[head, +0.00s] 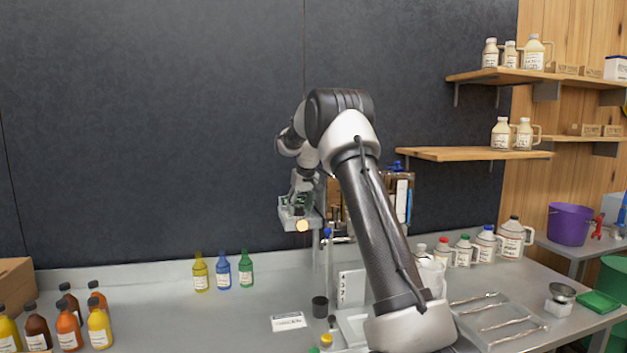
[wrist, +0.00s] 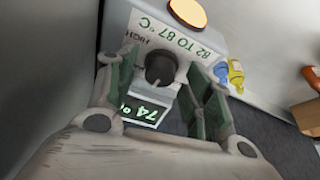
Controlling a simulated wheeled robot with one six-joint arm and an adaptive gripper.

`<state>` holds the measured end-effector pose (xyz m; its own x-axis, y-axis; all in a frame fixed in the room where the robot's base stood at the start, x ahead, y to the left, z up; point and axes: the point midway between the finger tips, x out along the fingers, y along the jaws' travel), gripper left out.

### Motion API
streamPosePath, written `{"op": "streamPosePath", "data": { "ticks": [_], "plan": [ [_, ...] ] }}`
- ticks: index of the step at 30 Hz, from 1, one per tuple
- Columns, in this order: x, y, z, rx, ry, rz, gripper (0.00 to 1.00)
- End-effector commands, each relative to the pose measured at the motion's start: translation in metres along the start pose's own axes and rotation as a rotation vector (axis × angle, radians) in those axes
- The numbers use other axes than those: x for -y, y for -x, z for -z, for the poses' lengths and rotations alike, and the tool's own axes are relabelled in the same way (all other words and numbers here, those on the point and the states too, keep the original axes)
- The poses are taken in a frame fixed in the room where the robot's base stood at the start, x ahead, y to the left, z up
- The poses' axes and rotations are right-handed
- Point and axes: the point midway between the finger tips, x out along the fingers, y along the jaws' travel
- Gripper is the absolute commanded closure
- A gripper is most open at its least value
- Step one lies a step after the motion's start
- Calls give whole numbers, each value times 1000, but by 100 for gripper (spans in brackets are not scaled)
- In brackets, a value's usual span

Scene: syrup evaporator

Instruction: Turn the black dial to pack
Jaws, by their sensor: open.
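The black dial (wrist: 161,68) sits on the face of a pale control box (wrist: 148,22) in the wrist view. The word HIGH is printed beside it on the left in that view; I cannot read a pack mark, and the dial's pointer setting is unclear. My gripper (wrist: 163,78) is open, with one green-padded finger on each side of the dial. I see gaps between the fingers and the dial. In the head view the control box (head: 296,222) hangs under my gripper (head: 299,192), and the dial is too small to make out.
A green display (wrist: 143,109) reading about 74 lies beside the dial. An orange round lamp (wrist: 187,12) sits past the printed "82 TO 87 °C". Yellow, blue and green bottles (head: 222,272) stand on the counter (head: 150,310). Jugs (head: 486,243) stand at right.

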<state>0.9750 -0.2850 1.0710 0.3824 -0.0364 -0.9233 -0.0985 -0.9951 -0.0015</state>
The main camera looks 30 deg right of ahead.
Motion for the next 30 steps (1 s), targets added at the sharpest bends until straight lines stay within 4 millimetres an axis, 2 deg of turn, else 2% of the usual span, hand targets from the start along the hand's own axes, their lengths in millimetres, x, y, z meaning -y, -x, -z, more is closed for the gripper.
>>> {"op": "streamPosePath", "data": {
  "ticks": [5, 6, 16, 30],
  "plan": [
    [-4, 0, 1, -1, 194, 81, 49],
    [-3, 12, 2, -5, 199, 82, 49],
    [-7, 85, 0, -1, 197, 79, 49],
    [30, 160, -63, 8, 175, 71, 49]
  ]
}}
